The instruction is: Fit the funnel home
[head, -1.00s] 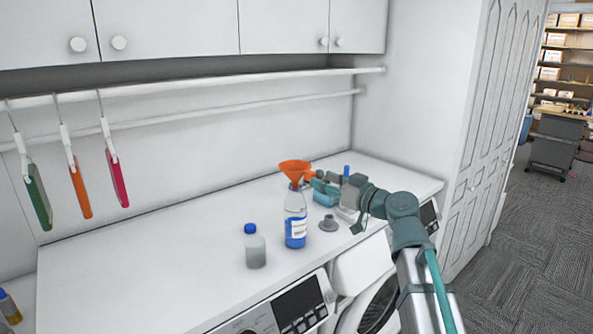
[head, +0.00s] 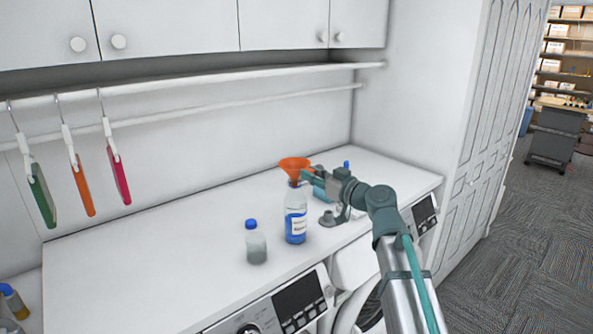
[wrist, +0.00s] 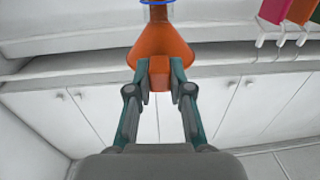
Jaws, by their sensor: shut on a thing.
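The orange funnel (head: 295,165) is upright, wide mouth up, over the neck of a clear bottle (head: 295,222) with blue liquid and a white label. Its spout is at the bottle's mouth; how deep it sits I cannot tell. My gripper (head: 314,174) reaches in from the right and is shut on the funnel's side. The wrist view, upside down, shows my gripper (wrist: 159,66) with both fingers on a tab of the funnel (wrist: 160,45). There the spout points to a blue ring (wrist: 157,2) at the top edge.
A small blue-capped bottle (head: 255,245) stands front left of the clear bottle. A grey round piece (head: 327,218) lies to its right, near my arm. A teal container (head: 325,194) is behind my gripper. The white counter's (head: 150,260) left side is clear. Hangers (head: 75,185) hang above.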

